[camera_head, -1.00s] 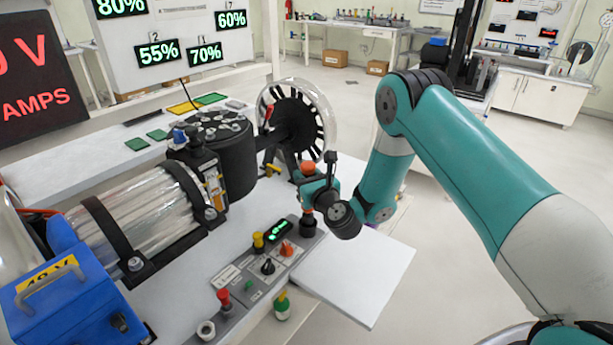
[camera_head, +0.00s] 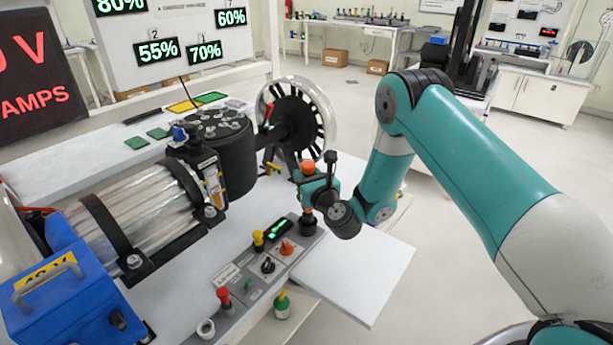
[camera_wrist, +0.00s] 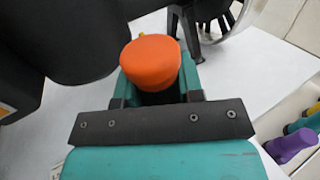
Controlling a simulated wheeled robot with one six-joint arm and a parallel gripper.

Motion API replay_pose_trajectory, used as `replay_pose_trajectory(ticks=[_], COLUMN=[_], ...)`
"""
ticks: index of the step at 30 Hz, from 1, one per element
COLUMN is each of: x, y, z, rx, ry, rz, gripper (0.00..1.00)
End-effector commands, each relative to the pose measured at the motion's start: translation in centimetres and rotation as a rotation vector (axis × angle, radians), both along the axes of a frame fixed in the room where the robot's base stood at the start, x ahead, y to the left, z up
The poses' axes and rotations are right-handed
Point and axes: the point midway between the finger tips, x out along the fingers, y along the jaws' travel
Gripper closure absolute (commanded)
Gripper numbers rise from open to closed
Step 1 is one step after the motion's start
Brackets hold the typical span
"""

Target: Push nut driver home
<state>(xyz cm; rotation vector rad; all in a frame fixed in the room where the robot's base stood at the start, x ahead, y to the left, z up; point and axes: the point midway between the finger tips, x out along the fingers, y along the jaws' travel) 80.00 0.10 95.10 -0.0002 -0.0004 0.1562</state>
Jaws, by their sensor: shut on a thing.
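The nut driver (camera_head: 308,168) has an orange rounded top and stands upright at the far right end of the grey panel (camera_head: 228,298). My gripper (camera_head: 318,190) is shut around it below the top. An orange part of it also shows below the jaws, just above a dark round holder (camera_head: 308,227). Whether its lower end is fully seated in the holder cannot be told. In the wrist view the orange top (camera_wrist: 150,62) sits between the teal fingers of my gripper (camera_wrist: 160,92), and the lower part is hidden.
The panel carries a small green display (camera_head: 279,228), an orange knob (camera_head: 286,247), a black knob (camera_head: 268,265) and yellow and red handles. A spoked wheel (camera_head: 300,120) and a black motor body (camera_head: 222,150) stand close behind my gripper. A bare white board (camera_head: 365,275) lies to the right.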

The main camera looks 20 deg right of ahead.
Motion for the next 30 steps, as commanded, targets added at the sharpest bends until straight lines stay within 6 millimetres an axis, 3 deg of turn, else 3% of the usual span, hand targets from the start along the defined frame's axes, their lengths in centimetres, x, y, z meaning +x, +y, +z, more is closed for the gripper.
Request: replay_pose_trajectory(ticks=[30], x=[0.0], y=[0.0], z=[-1.5], rx=[0.002], ry=[-0.002], rz=[-0.001], gripper=[0.86])
